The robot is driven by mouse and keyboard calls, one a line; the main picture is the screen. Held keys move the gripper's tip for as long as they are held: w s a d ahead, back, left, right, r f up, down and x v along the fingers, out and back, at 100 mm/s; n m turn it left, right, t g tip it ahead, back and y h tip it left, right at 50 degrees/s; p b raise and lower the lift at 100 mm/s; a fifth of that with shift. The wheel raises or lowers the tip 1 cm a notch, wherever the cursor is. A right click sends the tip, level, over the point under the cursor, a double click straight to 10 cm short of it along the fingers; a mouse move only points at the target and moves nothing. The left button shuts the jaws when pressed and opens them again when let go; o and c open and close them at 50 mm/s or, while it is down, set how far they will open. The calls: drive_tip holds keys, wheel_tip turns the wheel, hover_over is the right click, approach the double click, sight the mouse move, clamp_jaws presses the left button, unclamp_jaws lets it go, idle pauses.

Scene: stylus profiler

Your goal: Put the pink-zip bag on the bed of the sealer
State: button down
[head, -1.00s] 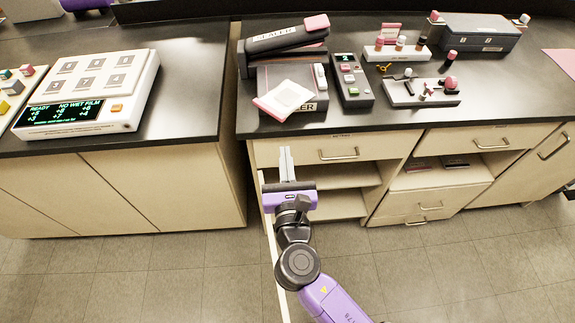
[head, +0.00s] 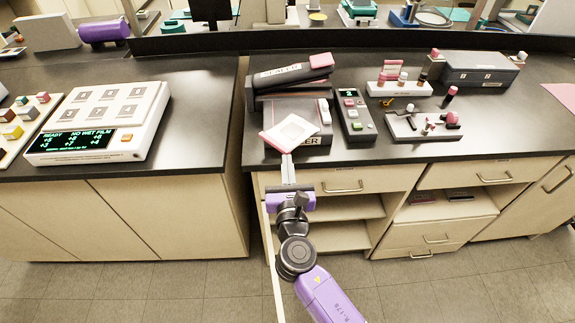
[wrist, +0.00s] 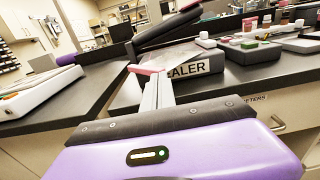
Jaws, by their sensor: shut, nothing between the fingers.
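The pink-zip bag (head: 290,132) is a clear flat bag with a pale square inside and a pink strip along its left edge. It lies tilted on the front left of the sealer bed (head: 309,112), overhanging its front edge. The dark sealer (head: 291,75) stands on the counter with its pink-tipped lid arm raised. In the wrist view the bag's pink edge (wrist: 146,71) shows just beyond the fingertips. My gripper (head: 287,158) is shut and empty, in front of the counter edge just below the bag. Whether the fingertips touch the bag I cannot tell.
A grey control box (head: 354,117) stands right of the sealer. A white rack (head: 400,88) and a grey tray (head: 423,126) with small pieces lie further right. A white keypad unit (head: 100,122) sits on the left counter, beyond a gap. An open door stands below.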

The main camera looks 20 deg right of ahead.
sight(286, 145)
drive_tip(key=x, duration=0.6)
drive_tip(key=shift+w, duration=0.35)
drive_tip(key=shift+s, duration=0.15)
